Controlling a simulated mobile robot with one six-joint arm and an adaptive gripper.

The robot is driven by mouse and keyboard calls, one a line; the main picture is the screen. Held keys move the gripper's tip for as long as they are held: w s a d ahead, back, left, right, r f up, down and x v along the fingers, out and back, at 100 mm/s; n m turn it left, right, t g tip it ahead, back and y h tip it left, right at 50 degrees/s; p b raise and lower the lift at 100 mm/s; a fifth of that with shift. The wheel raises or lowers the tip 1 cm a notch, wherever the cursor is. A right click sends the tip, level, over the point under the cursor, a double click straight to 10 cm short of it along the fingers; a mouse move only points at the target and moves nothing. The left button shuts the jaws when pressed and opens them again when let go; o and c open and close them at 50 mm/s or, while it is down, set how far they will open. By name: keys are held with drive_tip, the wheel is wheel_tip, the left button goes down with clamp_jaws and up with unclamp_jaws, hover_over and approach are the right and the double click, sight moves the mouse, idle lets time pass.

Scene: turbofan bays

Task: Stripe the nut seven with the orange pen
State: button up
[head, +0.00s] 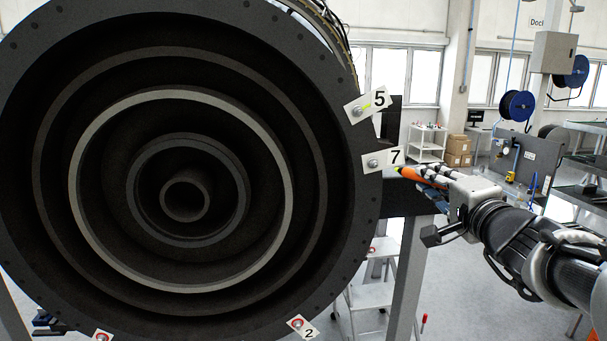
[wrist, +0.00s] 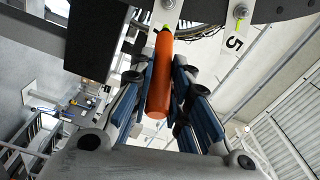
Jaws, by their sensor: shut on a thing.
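The orange pen (head: 411,174) is held between the fingers of my gripper (head: 428,174), its tip toward the engine flange. In the wrist view the pen (wrist: 160,80) lies lengthwise between the blue-padded fingers of my gripper (wrist: 164,68). A small yellow-green part shows at its tip. Nut seven (head: 374,163) sits on a white plate marked 7 (head: 394,157) at the flange's right edge. The pen tip is just right of and below that plate. In the wrist view a nut (wrist: 168,4) shows just beyond the tip; I cannot tell whether they touch. I see no stripe on nut seven.
Nut five (head: 357,111), above on the flange, has a yellow-green stripe beside it. A plate marked 2 (head: 302,326) and another with a red-ringed nut (head: 103,337) sit along the lower rim. A stand post (head: 408,275) and white steps (head: 365,298) are below my arm.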

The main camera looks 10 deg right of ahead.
sight(411, 171)
drive_tip(key=shift+f+b, duration=0.15)
drive_tip(key=shift+b, duration=0.15)
drive_tip(key=shift+w, duration=0.1)
drive_tip(key=w+b, duration=0.3)
drive_tip(key=w, duration=0.3)
drive_tip(key=shift+a+b, duration=0.1)
drive_tip(key=shift+b, duration=0.25)
drive_tip(key=shift+w+b, duration=0.25)
drive_tip(key=shift+b, duration=0.35)
idle(1.2)
drive_tip(key=shift+a+b, duration=0.7)
idle(0.5)
drive_tip(key=shift+s+d+b, duration=0.2)
drive_tip(key=shift+s+d, duration=0.15)
drive_tip(key=shift+s, duration=0.65)
drive_tip(key=shift+s+d+b, duration=0.2)
drive_tip(key=shift+s+d, duration=0.1)
drive_tip(key=shift+s, duration=0.65)
drive_tip(key=shift+s+d+b, duration=0.2)
drive_tip(key=shift+s+d, duration=0.15)
drive_tip(key=shift+s, duration=0.65)
